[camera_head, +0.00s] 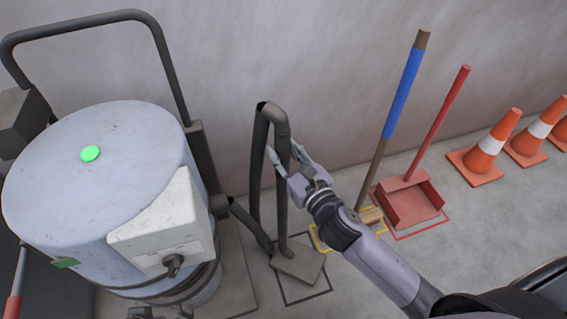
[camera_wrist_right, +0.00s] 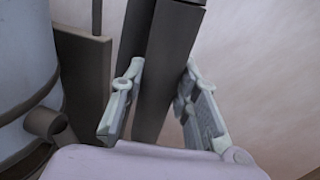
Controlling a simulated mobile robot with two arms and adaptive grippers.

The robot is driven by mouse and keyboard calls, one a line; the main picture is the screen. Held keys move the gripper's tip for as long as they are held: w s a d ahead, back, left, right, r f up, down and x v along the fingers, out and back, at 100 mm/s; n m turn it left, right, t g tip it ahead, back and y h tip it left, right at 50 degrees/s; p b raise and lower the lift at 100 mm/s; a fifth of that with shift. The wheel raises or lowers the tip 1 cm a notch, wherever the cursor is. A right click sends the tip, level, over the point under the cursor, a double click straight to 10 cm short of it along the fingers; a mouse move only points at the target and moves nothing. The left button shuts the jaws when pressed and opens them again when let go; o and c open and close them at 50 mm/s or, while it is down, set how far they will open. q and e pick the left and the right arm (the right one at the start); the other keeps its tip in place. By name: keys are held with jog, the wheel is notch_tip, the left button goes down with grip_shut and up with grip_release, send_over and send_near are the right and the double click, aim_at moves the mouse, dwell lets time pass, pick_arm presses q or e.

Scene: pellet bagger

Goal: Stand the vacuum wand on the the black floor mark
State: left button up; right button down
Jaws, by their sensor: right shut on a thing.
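The dark vacuum wand (camera_head: 283,205) stands about upright by the wall, its top bent over into a hose that loops down towards the vacuum. Its flat foot (camera_head: 297,262) overlaps the black square floor mark (camera_head: 304,301) and is turned relative to the outline. I cannot tell whether the foot touches the floor. My right gripper (camera_head: 284,159) is shut on the wand's upper tube. In the right wrist view the wand (camera_wrist_right: 168,65) runs between the two fingers of my right gripper (camera_wrist_right: 158,92).
A large grey vacuum drum (camera_head: 90,190) with a black handle stands at left. A blue-handled broom (camera_head: 404,88) and a red dustpan (camera_head: 410,203) stand at right on yellow and red floor marks. Orange cones (camera_head: 492,150) line the wall further right.

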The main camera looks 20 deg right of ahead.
aim_at(286, 166)
jog(key=shift+f+b, duration=0.85)
jog(key=shift+f, duration=0.85)
jog(key=shift+f, duration=0.15)
jog(key=c, duration=1.2)
grip_release()
jog(key=shift+f, duration=0.1)
